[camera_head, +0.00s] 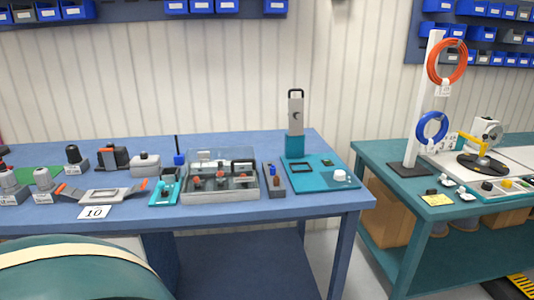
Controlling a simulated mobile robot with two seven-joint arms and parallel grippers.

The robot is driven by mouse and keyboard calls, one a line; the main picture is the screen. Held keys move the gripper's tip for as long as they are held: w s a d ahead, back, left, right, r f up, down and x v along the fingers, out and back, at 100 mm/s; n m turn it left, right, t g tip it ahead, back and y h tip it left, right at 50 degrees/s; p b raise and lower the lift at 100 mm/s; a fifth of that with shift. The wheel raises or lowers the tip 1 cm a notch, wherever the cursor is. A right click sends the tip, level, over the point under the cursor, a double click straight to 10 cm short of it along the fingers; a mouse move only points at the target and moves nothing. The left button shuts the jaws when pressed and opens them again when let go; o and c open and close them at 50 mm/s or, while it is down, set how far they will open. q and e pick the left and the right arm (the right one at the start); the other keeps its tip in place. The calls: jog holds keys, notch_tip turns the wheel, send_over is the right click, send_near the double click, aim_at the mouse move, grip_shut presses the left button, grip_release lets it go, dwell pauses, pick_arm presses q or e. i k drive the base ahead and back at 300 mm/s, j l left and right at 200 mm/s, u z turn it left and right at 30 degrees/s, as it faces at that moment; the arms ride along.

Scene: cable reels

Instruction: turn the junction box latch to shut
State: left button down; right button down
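A grey box with a clear raised lid (208,156) stands on the blue table; its grey front wall (222,197) faces me. It looks most like the junction box. Several red-orange and dark parts show inside it. A black handle-like part (242,167) shows at its right back. I cannot make out for sure which part is the latch or how it is turned. A smaller closed grey box (145,164) stands to its left. Neither of my grippers is in view.
The blue table (325,206) also holds a teal stand with an upright post (295,125), a card marked 10 (95,212) and several small devices. A teal bench (376,158) with coiled cables stands right, across a gap. A large teal rounded thing (85,280) fills the lower left.

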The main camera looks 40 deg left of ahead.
aim_at(205, 156)
jog(key=k+u, duration=0.15)
jog(key=u, duration=1.55)
